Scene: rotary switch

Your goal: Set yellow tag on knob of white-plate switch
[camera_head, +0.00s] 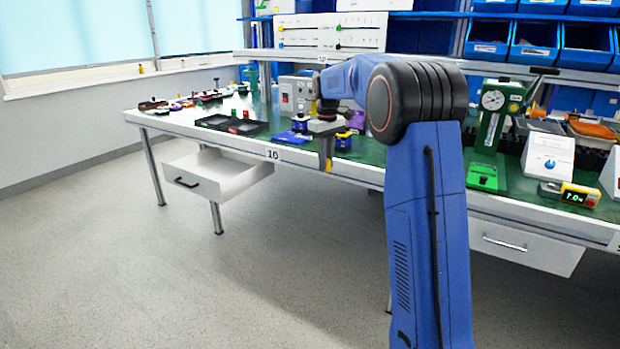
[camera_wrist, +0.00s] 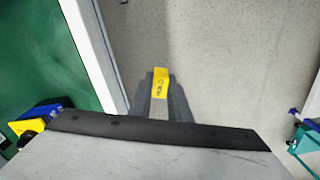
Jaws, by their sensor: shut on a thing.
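My gripper (camera_head: 327,163) points down just off the front edge of the table. It is shut on a small yellow tag (camera_wrist: 160,84) with dark marks, which sticks out between the fingertips in the wrist view. In the wrist view the fingers (camera_wrist: 160,96) and tag are over the grey floor, beside the table edge. A box with a white sloped face and a round blue knob (camera_head: 550,163) stands at the right on the table, well away from my gripper. Another white-faced box (camera_head: 612,172) is cut off at the right edge.
The long green-topped table (camera_head: 375,173) has an open drawer (camera_head: 215,172) at the left. Black trays (camera_head: 230,125) and small parts fill the left side. The floor in front is clear.

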